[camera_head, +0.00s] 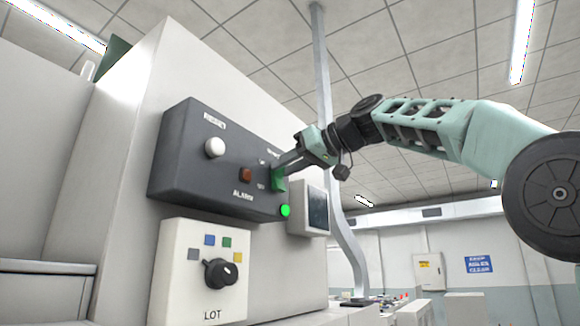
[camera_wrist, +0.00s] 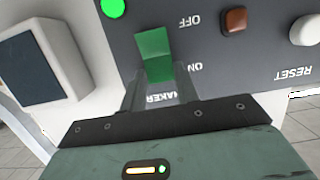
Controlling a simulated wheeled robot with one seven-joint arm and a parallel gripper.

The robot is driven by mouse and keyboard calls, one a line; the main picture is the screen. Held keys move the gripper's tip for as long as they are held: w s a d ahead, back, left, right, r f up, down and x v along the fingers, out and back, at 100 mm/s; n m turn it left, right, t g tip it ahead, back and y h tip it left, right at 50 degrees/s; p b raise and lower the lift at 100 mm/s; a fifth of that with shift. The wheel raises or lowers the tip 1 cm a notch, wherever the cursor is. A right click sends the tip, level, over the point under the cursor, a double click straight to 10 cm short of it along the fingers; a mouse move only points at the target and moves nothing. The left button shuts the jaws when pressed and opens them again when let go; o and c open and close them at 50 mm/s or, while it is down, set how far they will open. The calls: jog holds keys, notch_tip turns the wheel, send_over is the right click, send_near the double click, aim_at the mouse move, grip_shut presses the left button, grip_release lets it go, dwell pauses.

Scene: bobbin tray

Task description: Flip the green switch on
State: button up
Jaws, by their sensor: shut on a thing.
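The green switch (camera_head: 278,182) sits on the dark control panel (camera_head: 190,175), between its ON and OFF marks. It also shows in the wrist view (camera_wrist: 153,52), which is upside down relative to the panel's lettering. My gripper (camera_head: 283,166) reaches in from the right and is shut on the switch's ON-side end; its fingers (camera_wrist: 158,88) show there in the wrist view. The fingers hide part of the switch and of the MAKER label. I cannot tell exactly how the switch is tilted. A round green lamp (camera_head: 285,211) below the switch glows brightly.
Left of the switch are a brown ALARM button (camera_head: 246,174) and a white RESET button (camera_head: 214,148). A LOT panel with a black knob (camera_head: 220,273) is below. A small screen (camera_head: 317,208) stands close on the right, with a grey pole (camera_head: 325,110) beyond.

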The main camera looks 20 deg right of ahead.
jog(key=shift+r+g+h, duration=0.2)
jog(key=shift+g+h, duration=0.1)
jog(key=shift+g, duration=0.1)
jog(key=o, duration=1)
jog(key=shift+w, duration=0.1)
jog(key=b+v, duration=0.1)
jog(key=v, duration=1.6)
jog(key=shift+s, duration=0.25)
